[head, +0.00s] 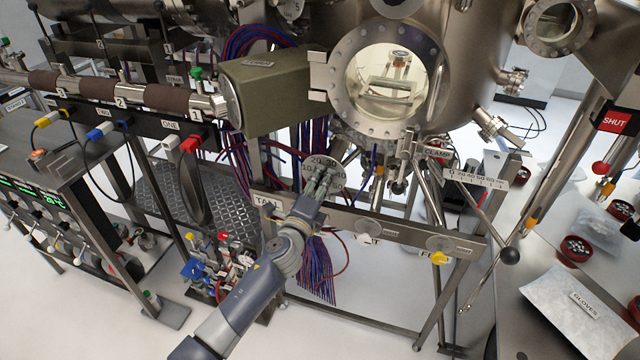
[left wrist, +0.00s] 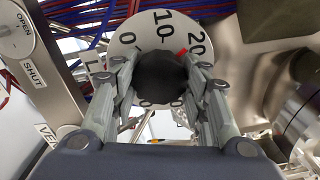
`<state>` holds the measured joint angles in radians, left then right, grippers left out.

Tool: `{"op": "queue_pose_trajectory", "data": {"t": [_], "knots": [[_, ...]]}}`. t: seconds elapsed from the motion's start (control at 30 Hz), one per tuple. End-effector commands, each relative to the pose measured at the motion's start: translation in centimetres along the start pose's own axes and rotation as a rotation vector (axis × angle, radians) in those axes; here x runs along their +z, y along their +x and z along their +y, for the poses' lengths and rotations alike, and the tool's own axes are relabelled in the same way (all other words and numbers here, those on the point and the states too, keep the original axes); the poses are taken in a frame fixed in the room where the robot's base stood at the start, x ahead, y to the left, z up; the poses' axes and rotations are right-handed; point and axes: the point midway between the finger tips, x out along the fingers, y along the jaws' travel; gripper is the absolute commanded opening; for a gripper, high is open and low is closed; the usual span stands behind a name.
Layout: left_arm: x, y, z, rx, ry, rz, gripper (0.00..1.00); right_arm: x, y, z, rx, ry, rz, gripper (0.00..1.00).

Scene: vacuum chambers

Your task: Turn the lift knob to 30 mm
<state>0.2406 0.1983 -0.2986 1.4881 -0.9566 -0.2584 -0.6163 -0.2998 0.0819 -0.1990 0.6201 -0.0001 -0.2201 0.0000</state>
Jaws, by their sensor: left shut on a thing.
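The lift knob is a round black knob (left wrist: 162,77) in the middle of a white dial (left wrist: 125,45) in the left wrist view. The numbers 0, 10 and 20 show on the dial; the rest of it is mostly hidden by my fingers and the knob. A red mark (left wrist: 182,52) at the knob's edge lies between 10 and 20, nearer 20. My left gripper (left wrist: 162,95) is shut on the knob, one finger on each side. In the head view the dial (head: 322,162) shows just beyond my left gripper (head: 322,184). My right gripper is not in view.
A steel rail (head: 400,226) with valve plates runs right of my gripper. The steel chamber with a round window (head: 384,78) stands above. A ball-ended lever (head: 510,256) sticks out at right. Red and blue cables (head: 318,270) hang below. An OPEN/SHUT plate (left wrist: 28,52) is close at left.

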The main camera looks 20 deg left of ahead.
Motion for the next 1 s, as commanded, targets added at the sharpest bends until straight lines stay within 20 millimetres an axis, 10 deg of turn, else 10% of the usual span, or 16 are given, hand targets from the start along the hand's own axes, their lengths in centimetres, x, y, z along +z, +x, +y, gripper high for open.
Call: {"op": "queue_pose_trajectory", "data": {"t": [1.0], "knots": [[0.1,0.0,0.1,0.0,0.893,0.0,0.18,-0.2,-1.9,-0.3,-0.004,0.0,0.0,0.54]]}}
